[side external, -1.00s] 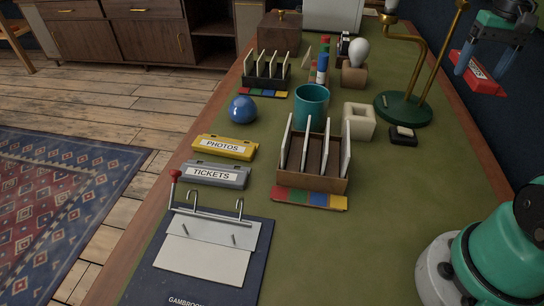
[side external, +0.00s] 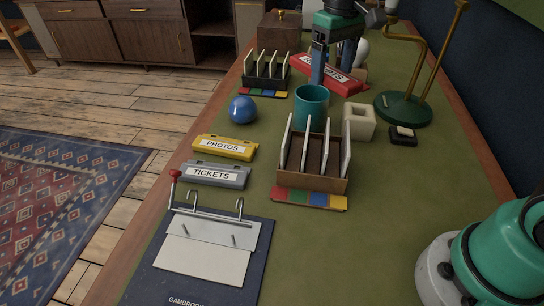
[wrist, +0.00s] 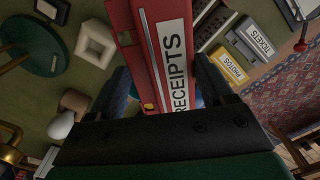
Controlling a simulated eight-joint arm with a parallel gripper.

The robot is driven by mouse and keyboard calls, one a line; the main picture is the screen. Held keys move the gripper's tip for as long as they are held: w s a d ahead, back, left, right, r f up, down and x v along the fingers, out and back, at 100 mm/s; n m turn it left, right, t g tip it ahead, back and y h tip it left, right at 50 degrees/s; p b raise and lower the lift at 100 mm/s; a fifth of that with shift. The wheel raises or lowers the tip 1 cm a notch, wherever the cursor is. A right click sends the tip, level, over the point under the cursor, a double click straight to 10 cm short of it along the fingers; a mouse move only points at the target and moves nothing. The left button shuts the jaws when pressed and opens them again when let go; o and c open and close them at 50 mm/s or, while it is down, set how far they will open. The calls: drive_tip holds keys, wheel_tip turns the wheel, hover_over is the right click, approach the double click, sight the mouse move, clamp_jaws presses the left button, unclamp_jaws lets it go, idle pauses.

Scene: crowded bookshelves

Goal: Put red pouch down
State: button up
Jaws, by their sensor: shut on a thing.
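The red pouch (side external: 345,89) has a white label reading RECEIPTS. My gripper (side external: 334,70) is shut on it, one finger at each side, and holds it over the desk behind the teal cup (side external: 311,103). In the wrist view the red pouch (wrist: 128,55) runs up between the fingers of my gripper (wrist: 163,90). In the side view it appears tilted and hides things behind it. I cannot tell its height above the desk. The yellow PHOTOS pouch (side external: 224,147) and grey TICKETS pouch (side external: 214,174) lie at the desk's left.
A blue ball (side external: 243,110), a black card rack (side external: 267,75) and a wooden divider box (side external: 318,180) stand nearby. A cream hollow block (side external: 359,121) and a green-based brass lamp (side external: 404,107) are right of the cup.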

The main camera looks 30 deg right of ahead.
drive_tip(key=s+a+r+m, duration=0.3)
drive_tip(key=s+a+m, duration=1.55)
drive_tip(key=m, duration=0.95)
drive_tip(key=shift+n, duration=0.3)
drive_tip(key=f, duration=0.6)
drive_tip(key=s+d+f, duration=0.1)
drive_tip(key=f, duration=1.2)
drive_tip(key=shift+s+d+f, duration=0.2)
drive_tip(key=shift+s+f, duration=0.05)
drive_tip(key=shift+f, duration=0.1)
drive_tip(key=o, duration=1.4)
drive_tip(key=shift+c, duration=0.2)
drive_tip(key=shift+r, duration=0.15)
